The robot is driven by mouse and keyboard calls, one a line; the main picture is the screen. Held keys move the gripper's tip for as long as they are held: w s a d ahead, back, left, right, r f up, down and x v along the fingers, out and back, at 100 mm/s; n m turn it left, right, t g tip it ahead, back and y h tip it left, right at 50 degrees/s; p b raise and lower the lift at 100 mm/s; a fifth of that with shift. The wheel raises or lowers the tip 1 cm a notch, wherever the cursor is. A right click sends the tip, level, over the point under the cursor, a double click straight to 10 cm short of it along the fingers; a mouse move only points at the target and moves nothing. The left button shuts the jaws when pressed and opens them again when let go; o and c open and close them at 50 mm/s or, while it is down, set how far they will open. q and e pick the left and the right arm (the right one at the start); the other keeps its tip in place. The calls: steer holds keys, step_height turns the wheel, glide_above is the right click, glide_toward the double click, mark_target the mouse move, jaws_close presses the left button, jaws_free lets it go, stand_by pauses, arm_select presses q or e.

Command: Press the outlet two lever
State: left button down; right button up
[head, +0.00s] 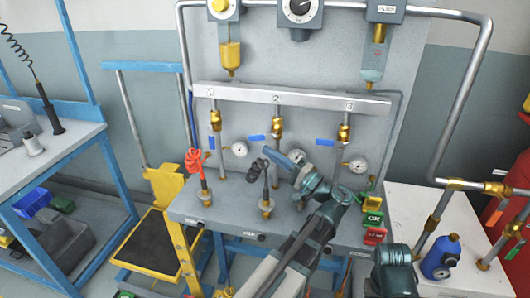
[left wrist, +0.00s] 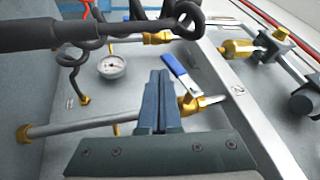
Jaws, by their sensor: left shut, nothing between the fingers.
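The outlet two lever (head: 257,138) is blue and sticks out left, nearly level, from the brass valve (head: 277,126) under the number 2. In the left wrist view the lever (left wrist: 177,67) runs up from its brass valve (left wrist: 192,103), beside the number 2. My left gripper (head: 272,153) is just below the lever in the head view. In the left wrist view its shut, empty fingers (left wrist: 160,74) point at the panel just left of the lever; I cannot tell whether they touch it. My right gripper is not in view.
A looped black hose (left wrist: 100,30) crosses the wrist view near the fingers. A gauge (left wrist: 111,66) is beyond it. Outlet three's lever (head: 325,142) is level. A blue bottle (head: 440,256) stands at the right.

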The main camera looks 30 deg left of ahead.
arm_select(q)
steer(key=b+v, duration=0.2)
steer(key=v, duration=0.9)
steer(key=shift+b, duration=0.35)
steer(key=shift+s+f, duration=0.1)
steer(key=shift+f, duration=0.05)
